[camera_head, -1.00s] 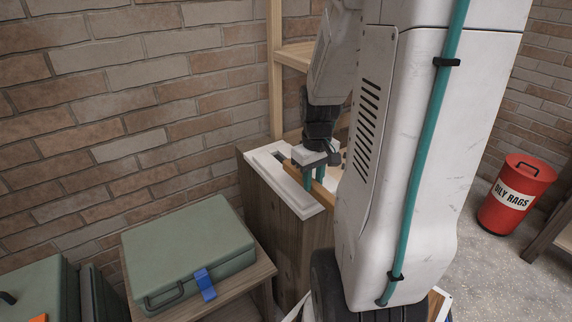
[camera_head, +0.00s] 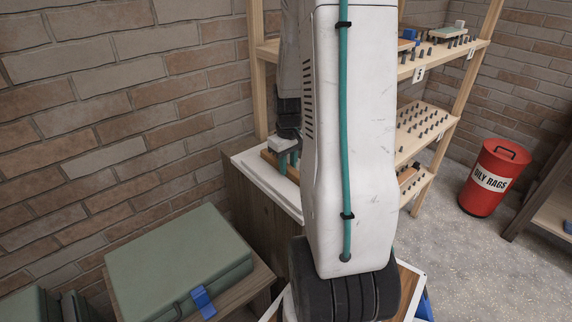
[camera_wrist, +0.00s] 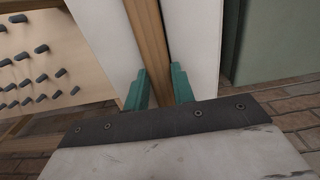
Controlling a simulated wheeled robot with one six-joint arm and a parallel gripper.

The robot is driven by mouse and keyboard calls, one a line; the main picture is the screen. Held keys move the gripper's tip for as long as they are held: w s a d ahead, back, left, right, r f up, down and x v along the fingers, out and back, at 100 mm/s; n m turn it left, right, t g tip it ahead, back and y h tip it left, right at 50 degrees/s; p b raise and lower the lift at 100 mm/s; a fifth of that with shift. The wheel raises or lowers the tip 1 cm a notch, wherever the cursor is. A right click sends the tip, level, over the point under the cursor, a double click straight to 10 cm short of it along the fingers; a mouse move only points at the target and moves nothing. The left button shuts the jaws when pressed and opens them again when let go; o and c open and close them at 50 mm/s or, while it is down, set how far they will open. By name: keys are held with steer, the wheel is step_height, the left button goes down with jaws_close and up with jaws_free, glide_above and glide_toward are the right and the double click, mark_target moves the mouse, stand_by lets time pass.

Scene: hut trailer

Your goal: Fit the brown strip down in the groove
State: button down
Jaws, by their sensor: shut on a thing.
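The brown strip (camera_head: 270,157) is a long thin wooden bar over the white top (camera_head: 262,178) of a dark wooden cabinet. In the wrist view the strip (camera_wrist: 150,35) runs away from me between two white surfaces. My gripper (camera_head: 288,160) has teal fingers and is shut on the strip from above; the fingers also show in the wrist view (camera_wrist: 160,85), one on each side of it. My arm hides the strip's right part in the head view. The groove cannot be made out under the strip, and I cannot tell whether the strip is seated.
A green case (camera_head: 180,262) with a blue latch lies on a low wooden stand at the left. A pegged wooden shelf (camera_head: 425,130) stands behind my arm. A red oily-rags bin (camera_head: 492,178) stands on the floor at the right. A brick wall is close behind the cabinet.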

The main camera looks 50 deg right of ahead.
steer(key=shift+f, duration=0.35)
